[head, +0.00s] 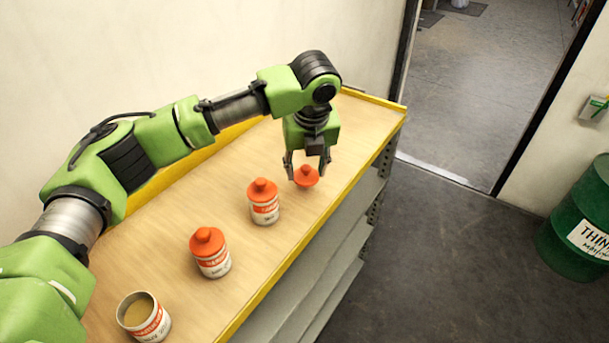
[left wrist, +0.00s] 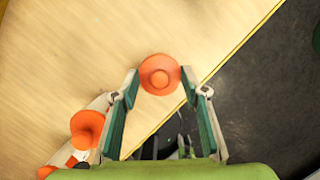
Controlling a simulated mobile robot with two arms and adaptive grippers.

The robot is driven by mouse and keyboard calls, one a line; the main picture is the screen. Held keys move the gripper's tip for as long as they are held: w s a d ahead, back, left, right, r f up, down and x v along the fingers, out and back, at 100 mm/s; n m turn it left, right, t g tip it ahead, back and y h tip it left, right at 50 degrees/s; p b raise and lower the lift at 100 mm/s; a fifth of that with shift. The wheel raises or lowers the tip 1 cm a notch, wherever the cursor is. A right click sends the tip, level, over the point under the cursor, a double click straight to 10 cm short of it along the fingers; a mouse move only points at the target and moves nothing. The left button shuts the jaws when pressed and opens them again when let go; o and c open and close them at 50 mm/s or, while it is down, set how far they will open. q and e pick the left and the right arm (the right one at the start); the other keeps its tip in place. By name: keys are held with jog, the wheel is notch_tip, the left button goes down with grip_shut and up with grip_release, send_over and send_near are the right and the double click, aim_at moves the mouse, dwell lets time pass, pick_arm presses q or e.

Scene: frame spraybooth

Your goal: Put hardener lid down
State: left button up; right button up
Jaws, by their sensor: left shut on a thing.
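My left gripper (head: 307,172) points down over the right part of the shelf top. It is shut on an orange hardener lid (head: 306,177), held between its fingertips; whether the lid touches the surface is hard to tell. In the left wrist view the lid (left wrist: 160,74) sits between the two fingers (left wrist: 161,92). An open can (head: 145,318) without a lid stands at the near left end, its tan contents showing. Two cans with orange lids, one in the middle (head: 264,203) and one farther left (head: 211,254), stand between it and the gripper. My right gripper is not in view.
The wooden shelf top (head: 355,124) has a yellow rim (head: 290,262) along its front edge, close to the lid. Bare surface lies beyond the gripper. A green drum (head: 566,226) stands on the floor at right, beside a doorway.

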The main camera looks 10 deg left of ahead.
aim_at(304, 173)
pick_arm(q)
jog(key=p+x, duration=0.1)
jog(key=x, duration=0.2)
jog(key=shift+s+a+f, duration=0.15)
jog(key=shift+a, duration=0.05)
jog(key=shift+f, duration=0.4)
jog(key=shift+p, duration=0.3)
jog(key=o, duration=0.8)
jog(key=shift+f, duration=0.1)
jog(key=shift+c, duration=0.2)
jog(key=b+v, duration=0.2)
jog(key=v, duration=1)
